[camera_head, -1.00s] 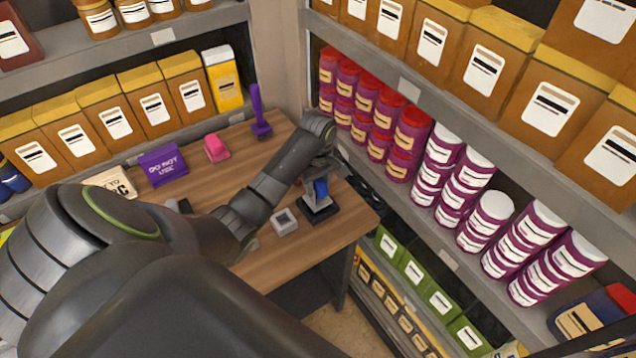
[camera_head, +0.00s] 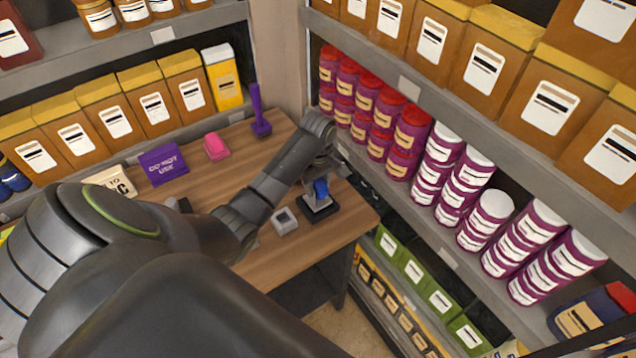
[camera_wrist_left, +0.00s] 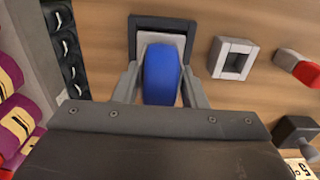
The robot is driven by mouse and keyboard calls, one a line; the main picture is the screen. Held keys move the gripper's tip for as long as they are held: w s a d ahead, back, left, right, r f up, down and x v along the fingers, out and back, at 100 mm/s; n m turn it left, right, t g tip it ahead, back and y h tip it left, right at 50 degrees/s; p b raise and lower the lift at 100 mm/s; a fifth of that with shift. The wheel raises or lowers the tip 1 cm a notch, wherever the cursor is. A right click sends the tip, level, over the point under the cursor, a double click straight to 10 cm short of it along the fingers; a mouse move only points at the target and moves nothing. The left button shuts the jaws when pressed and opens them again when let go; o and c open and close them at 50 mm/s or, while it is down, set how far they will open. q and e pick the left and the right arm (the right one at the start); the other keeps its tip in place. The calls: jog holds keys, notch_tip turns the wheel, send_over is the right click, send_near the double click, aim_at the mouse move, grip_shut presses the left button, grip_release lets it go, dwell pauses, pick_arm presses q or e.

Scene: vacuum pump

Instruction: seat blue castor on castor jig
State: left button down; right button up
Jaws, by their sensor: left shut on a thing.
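The blue castor (camera_head: 321,188) is between the fingers of my left gripper (camera_head: 318,190), which is shut on it. It also shows in the left wrist view (camera_wrist_left: 161,75), with a finger on each side of its blue wheel. The castor jig, a dark square base (camera_head: 318,211), lies on the table directly below the castor; its dark frame also shows in the left wrist view (camera_wrist_left: 133,40). The castor's pale top plate lies over the jig's opening in the wrist view. Whether the plate rests in the jig is hard to tell. My right gripper is not in view.
A grey square block with an opening (camera_head: 285,221) stands left of the jig on the wooden table (camera_head: 224,147). A purple upright tool (camera_head: 259,112), a pink object (camera_head: 215,147) and a purple sign (camera_head: 163,165) are farther back. Shelves with red-lidded jars (camera_head: 408,128) border the right side.

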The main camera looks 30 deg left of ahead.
pick_arm(q)
jog(key=shift+f, duration=1)
dwell(1.0)
jog(key=c, duration=0.8)
grip_release()
jog(key=shift+f, duration=0.1)
jog(key=shift+r, duration=4.6)
jog(key=shift+f, duration=0.1)
